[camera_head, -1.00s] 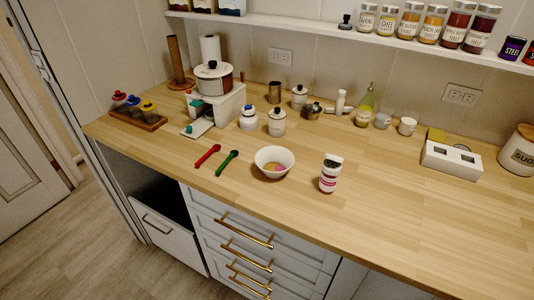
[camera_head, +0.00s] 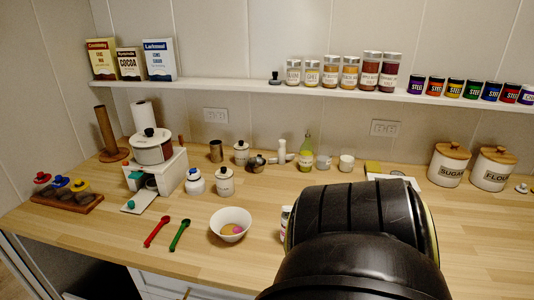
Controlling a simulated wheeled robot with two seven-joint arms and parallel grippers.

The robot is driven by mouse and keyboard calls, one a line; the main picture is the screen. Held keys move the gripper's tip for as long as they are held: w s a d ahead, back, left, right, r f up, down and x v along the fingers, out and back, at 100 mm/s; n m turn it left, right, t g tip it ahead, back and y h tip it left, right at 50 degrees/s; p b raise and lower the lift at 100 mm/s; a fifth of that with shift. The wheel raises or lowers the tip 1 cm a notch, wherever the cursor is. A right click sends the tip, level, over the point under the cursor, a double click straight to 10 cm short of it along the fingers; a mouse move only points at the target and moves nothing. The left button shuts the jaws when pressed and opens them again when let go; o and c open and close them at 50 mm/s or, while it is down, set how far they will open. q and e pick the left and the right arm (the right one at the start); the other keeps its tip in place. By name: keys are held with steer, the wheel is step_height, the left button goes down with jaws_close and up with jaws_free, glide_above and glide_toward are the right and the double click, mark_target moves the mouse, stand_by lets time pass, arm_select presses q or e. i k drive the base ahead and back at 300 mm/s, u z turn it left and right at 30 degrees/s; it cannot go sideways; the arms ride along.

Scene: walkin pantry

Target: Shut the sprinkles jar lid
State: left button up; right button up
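The sprinkles jar (camera_head: 285,218) stands on the wooden counter, right of the white bowl (camera_head: 230,234). Only a narrow strip of its left side shows. My large black arm link covers the rest, so its lid's state cannot be told now. One second ago, the jar's white top seemed raised above a dark opening. Neither of my grippers is in view.
A red spoon (camera_head: 157,232) and a green spoon (camera_head: 180,235) lie left of the bowl. Several small jars and bottles stand along the back. Sugar (camera_head: 448,164) and flour (camera_head: 493,168) canisters stand at the right. The counter's front centre is clear.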

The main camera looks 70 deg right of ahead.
mark_target(285, 209)
steer(key=i, duration=1.05)
steer(key=z, duration=2.1)
